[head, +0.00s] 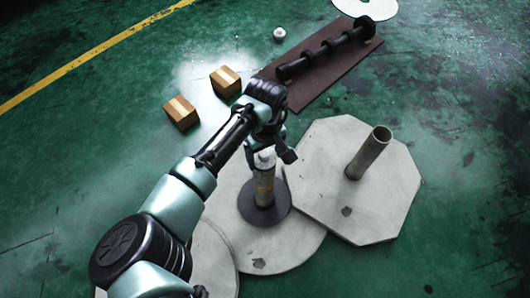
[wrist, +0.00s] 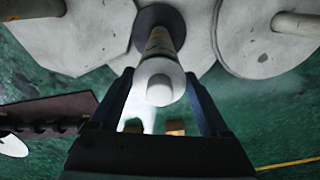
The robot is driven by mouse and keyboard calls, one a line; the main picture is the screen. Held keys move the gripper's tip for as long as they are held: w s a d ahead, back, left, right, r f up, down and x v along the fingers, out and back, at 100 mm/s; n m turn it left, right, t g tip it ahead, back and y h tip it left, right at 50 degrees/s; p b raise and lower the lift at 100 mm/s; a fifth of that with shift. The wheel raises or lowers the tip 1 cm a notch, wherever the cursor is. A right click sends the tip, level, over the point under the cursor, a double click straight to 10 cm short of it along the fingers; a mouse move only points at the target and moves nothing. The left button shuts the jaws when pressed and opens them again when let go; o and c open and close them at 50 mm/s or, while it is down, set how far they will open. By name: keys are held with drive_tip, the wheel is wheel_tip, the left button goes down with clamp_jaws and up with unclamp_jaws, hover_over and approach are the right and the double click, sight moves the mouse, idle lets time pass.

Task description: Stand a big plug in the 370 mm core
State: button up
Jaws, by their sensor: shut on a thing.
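A pale core (head: 264,185) with an orange label stands upright on a dark round disc (head: 253,213), which lies on a pale round plate. My gripper (head: 266,150) is over the top of this core and is shut on a white round plug (wrist: 160,85), with one finger on each side. The plug also shows as a white cap (head: 265,158) at the core's upper end in the head view. In the wrist view the plug lines up with the labelled core (wrist: 160,43) behind it and hides its mouth. I cannot tell how deep the plug sits.
A bare grey tube (head: 368,152) stands on an octagonal plate (head: 330,205) to the right. A dark shaft (head: 325,52) lies on a brown mat (head: 318,82). Two cartons (head: 181,113) and a small white piece (head: 279,34) are on the green floor. Open floor lies left.

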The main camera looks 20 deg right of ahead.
drive_tip(key=shift+f, duration=0.45)
drive_tip(key=o, duration=1.2)
drive_tip(key=shift+r, duration=0.1)
wheel_tip(320, 180, up, 13)
drive_tip(key=p, duration=0.7)
